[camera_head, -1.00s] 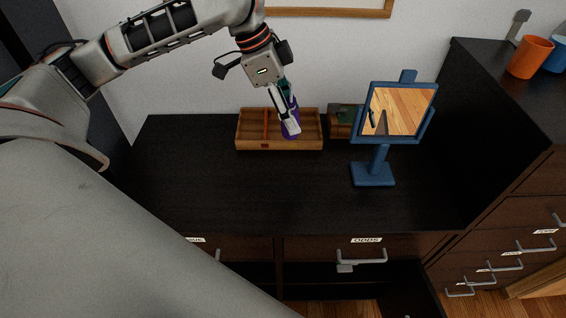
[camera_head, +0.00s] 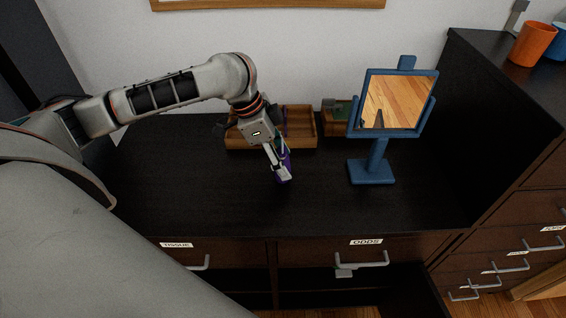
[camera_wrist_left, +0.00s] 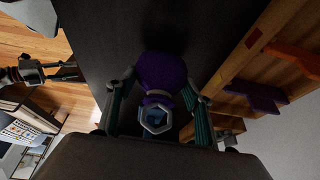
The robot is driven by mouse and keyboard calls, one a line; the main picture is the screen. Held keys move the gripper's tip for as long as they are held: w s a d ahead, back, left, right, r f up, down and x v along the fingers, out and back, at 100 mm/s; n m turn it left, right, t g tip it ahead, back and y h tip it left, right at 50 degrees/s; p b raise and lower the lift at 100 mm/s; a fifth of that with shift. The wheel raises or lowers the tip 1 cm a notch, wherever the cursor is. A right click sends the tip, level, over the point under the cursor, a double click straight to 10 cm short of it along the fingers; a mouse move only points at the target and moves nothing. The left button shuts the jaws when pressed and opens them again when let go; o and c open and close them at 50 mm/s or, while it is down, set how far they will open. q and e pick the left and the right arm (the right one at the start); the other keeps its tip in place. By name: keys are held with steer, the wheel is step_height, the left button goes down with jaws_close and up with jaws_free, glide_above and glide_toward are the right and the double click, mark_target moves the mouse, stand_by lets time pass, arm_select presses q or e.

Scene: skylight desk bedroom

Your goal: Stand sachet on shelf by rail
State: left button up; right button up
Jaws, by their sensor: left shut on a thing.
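A purple sachet (camera_wrist_left: 162,75) with a pale band and a grey-blue hexagonal end sits between the fingers of my left gripper (camera_wrist_left: 157,108). In the head view the left gripper (camera_head: 279,172) is shut on the purple sachet (camera_head: 287,162), its fingers pointing down over the black desk top, in front of the wooden tray. Whether the sachet touches the desk I cannot tell. A dark jointed part, likely my right gripper (camera_wrist_left: 45,72), shows over the floor in the left wrist view, too small to read its jaws. I cannot make out the rail.
The wooden tray (camera_head: 307,142) with dividers stands at the back of the desk (camera_head: 210,205). A small wooden box (camera_head: 331,117) is beside it. A blue-framed mirror (camera_head: 371,172) stands to the right. An orange cup (camera_head: 531,44) is on the cabinet. The front left desk top is clear.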

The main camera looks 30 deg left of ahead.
arm_select(q)
steer(key=shift+f, duration=0.65)
steer(key=shift+r, duration=0.15)
steer(key=o, duration=1.1)
